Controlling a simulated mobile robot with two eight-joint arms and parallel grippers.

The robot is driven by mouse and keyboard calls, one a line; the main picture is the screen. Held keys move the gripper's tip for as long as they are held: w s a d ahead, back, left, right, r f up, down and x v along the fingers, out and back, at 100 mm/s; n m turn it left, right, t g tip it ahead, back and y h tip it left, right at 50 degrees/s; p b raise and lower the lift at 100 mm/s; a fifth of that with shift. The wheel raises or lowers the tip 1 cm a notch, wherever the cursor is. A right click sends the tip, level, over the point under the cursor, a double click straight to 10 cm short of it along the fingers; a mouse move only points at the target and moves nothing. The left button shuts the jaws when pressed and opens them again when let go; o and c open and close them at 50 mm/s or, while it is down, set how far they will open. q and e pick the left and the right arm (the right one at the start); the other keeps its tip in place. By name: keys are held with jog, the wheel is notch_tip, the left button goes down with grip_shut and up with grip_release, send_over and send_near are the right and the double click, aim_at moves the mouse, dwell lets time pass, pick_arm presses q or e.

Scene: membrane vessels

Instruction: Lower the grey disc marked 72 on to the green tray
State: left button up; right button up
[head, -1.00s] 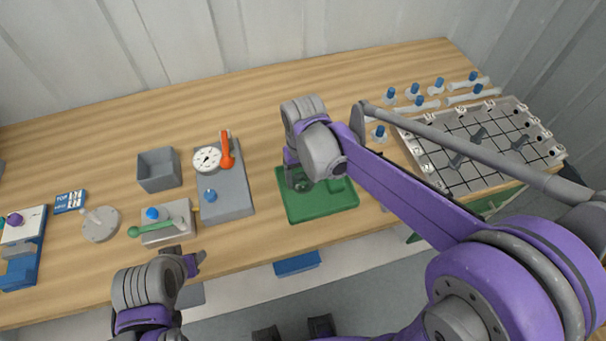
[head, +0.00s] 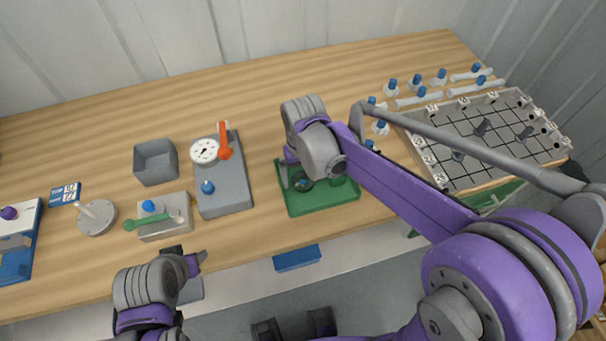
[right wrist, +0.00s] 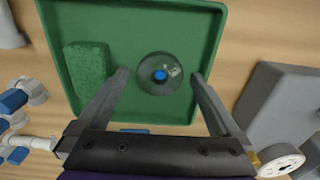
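The green tray (head: 325,199) lies on the bench in front of my right arm. In the right wrist view it fills the upper middle (right wrist: 120,22). A dark grey, see-through-looking disc (right wrist: 147,62) with a blue centre and a small pale mark, too small to read, is over the tray floor and looks to rest on it. It also shows in the head view (head: 303,185), partly hidden by my right gripper. My right gripper (right wrist: 160,78) is open, its fingertips either side of the disc with gaps. My left gripper (head: 197,262) is at the front edge; its fingers are unclear.
A green sponge (right wrist: 87,72) lies in the tray. Left of the tray stand a grey block with a gauge (head: 232,190), an open grey box (head: 156,164) and a round grey piece with a handle (head: 97,220). A gridded panel (head: 480,140) and several blue-capped fittings are right.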

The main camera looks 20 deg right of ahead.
pick_arm(q)
jog(key=shift+w+r+p, duration=0.15)
jog(key=shift+r+p, duration=0.25)
jog(key=shift+r, duration=0.15)
pick_arm(e)
notch_tip(320, 180, up, 11)
jog(key=shift+s+f, duration=0.1)
dwell(0.5)
jog(key=s+d+f+t, duration=0.1)
jog(key=s+d+f, duration=0.1)
jog(key=s, duration=0.2)
jog(key=s+d+f+t, duration=0.2)
jog(key=s+f, duration=0.1)
jog(key=s, duration=0.2)
jog(key=s+d+f+t, duration=0.2)
jog(key=s+f, duration=0.1)
jog(key=s, duration=0.2)
jog(key=shift+d+f, duration=0.2)
jog(key=shift+d, duration=0.1)
